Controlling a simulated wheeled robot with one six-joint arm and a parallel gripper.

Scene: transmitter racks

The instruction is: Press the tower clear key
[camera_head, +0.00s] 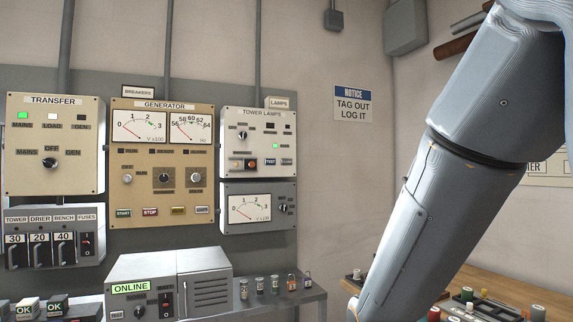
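The white tower lamps panel (258,145) is on the grey backboard, right of the generator panel. It has a small knob near its top left, dark windows at top right and a lit green lamp at mid right. The left key (270,161) seems to read TEST. The right key (286,161) has a label too small to read, so I cannot tell for sure which is clear. My arm crosses the right side, well apart from the panel. My gripper is out of view.
The generator panel (162,190) and transfer panel (53,180) are to the left. A meter box (258,228) is just below. A shelf (315,294) with small canisters and the ONLINE unit (140,270) juts out below.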

